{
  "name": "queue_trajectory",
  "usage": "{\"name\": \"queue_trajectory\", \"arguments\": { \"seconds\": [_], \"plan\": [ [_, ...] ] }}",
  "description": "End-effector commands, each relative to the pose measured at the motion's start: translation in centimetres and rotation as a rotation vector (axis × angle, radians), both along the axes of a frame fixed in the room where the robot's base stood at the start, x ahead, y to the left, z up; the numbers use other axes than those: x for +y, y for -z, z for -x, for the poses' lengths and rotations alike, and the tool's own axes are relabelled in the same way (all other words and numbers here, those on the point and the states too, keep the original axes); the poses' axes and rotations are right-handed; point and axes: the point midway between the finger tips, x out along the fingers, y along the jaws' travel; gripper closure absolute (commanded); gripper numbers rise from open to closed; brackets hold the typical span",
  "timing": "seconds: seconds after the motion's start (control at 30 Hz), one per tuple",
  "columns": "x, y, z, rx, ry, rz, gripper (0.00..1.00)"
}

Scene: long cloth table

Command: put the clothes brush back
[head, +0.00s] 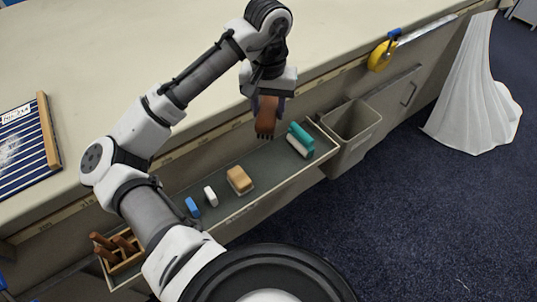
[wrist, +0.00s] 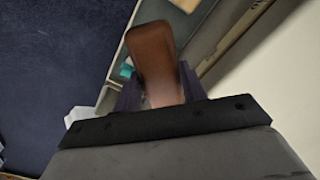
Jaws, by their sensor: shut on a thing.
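The clothes brush (head: 267,116) has a brown wooden body and dark bristles. My gripper (head: 268,99) is shut on it and holds it over the far right part of a long shallow tray (head: 224,206) along the table's front. In the head view the brush hangs with its bristles at the lower end; I cannot tell whether they touch the tray. In the wrist view its brown back (wrist: 153,62) stands out between the fingers, and the bristles are hidden.
The tray holds a teal-and-white brush-like item (head: 300,140), a tan block (head: 239,179), a white piece (head: 211,196) and a blue piece (head: 192,207). A grey bin (head: 352,122) stands right of it. A box with wooden handles (head: 120,252) sits at the left end.

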Motion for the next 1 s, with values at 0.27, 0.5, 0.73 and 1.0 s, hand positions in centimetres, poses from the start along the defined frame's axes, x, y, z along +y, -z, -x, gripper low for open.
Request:
{"name": "queue_trajectory", "arguments": {
  "seconds": [0.27,0.5,0.73,1.0],
  "plan": [
    [-0.1,7.3,0.1,0.005,-0.002,0.005,0.80],
    [-0.1,13.2,0.1,0.004,-0.002,0.004,0.80],
    [0.0,15.4,0.0,-0.001,-0.001,0.001,0.80],
    [0.0,18.5,0.1,0.001,-0.002,0.000,0.80]
  ]
}}
